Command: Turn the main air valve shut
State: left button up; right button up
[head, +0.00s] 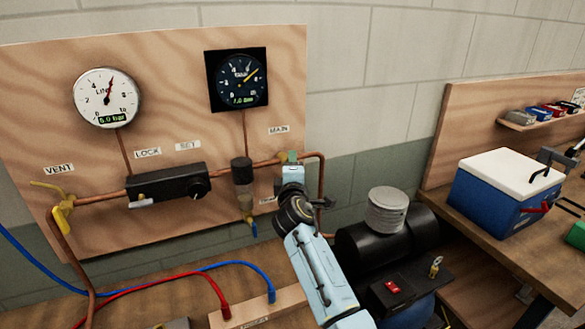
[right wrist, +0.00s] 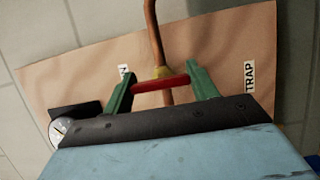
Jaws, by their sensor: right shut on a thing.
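The main air valve sits on the copper pipe below the MAIN label (head: 279,129) on the wooden board. In the head view my right gripper (head: 291,158) reaches the pipe there and hides most of the valve. In the right wrist view the valve's red handle (right wrist: 172,81) lies across between the two green fingers of my right gripper (right wrist: 160,85), which is shut on it. The brass valve body (right wrist: 160,72) shows just behind the handle, on the copper pipe (right wrist: 155,40). The handle lies across the pipe's run in that view. My left gripper is not in view.
The board carries a white gauge (head: 107,98), a black gauge (head: 238,79), a black regulator box (head: 168,184), a yellow vent lever (head: 62,213) and a filter bowl (head: 242,185). A black compressor (head: 388,240) stands right of my arm. A blue cooler (head: 503,190) rests on the right bench.

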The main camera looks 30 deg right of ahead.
dwell(0.4)
jog(key=o, duration=1)
jog(key=v, duration=1.3)
jog(key=shift+s+b, duration=0.25)
jog(key=shift+b, duration=0.1)
jog(key=shift+a, duration=0.1)
